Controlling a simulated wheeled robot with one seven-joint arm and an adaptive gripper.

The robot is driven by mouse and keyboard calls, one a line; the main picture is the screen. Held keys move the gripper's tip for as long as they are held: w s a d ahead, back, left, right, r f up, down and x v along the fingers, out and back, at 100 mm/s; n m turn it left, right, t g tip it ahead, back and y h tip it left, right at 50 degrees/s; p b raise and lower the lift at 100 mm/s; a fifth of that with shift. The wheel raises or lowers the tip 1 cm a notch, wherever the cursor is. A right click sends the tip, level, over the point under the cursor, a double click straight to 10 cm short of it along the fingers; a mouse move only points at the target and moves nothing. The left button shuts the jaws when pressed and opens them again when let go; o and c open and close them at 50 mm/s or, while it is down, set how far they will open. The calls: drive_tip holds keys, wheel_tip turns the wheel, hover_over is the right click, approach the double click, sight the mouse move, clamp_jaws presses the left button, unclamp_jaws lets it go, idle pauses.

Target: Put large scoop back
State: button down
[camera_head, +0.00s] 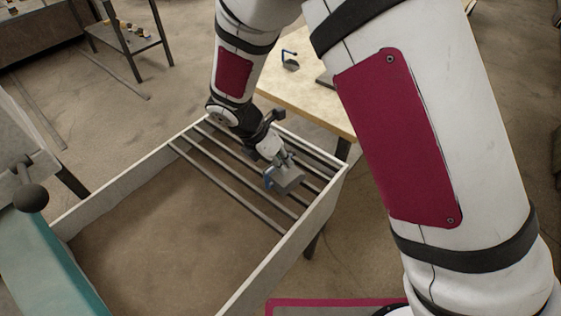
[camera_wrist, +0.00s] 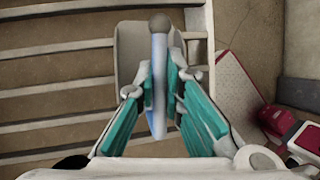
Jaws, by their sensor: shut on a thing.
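The large scoop (camera_head: 288,181) is held by my gripper (camera_head: 279,160) over the barred end of a white-edged frame. In the wrist view, my gripper (camera_wrist: 161,88) has its teal fingers shut on the scoop's blue-and-white handle (camera_wrist: 159,62), one finger on each side. The scoop's pale grey bowl (camera_wrist: 127,62) lies behind the handle, above the bars. Whether the scoop touches the bars cannot be told.
Parallel metal bars (camera_head: 228,190) span the far end of the frame (camera_head: 252,282); its near part is open to the floor. A wooden table (camera_head: 307,91) behind it bears a small blue-handled item (camera_head: 290,62). A teal body (camera_head: 42,262) with a dark ball stands at left.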

drive_tip(key=shift+f, duration=0.3)
drive_tip(key=c, duration=1.7)
unclamp_jaws()
drive_tip(key=shift+f, duration=0.1)
drive_tip(key=v, duration=1.4)
drive_tip(key=s+d+r+m+y, duration=0.1)
drive_tip(key=s+d+r+m, duration=0.2)
drive_tip(key=d+r+m, duration=0.5)
drive_tip(key=s+d+r+m+y, duration=0.1)
drive_tip(key=s+d+r+m, duration=0.4)
drive_tip(key=d, duration=0.5)
drive_tip(key=s+d+r+m+t+y, duration=0.1)
drive_tip(key=s+d+m+t+y, duration=0.1)
drive_tip(key=s+d+m, duration=0.5)
drive_tip(key=s+m, duration=0.5)
drive_tip(key=m, duration=0.2)
drive_tip(key=shift+d+r+m+y+b, duration=0.3)
drive_tip(key=shift+d, duration=0.05)
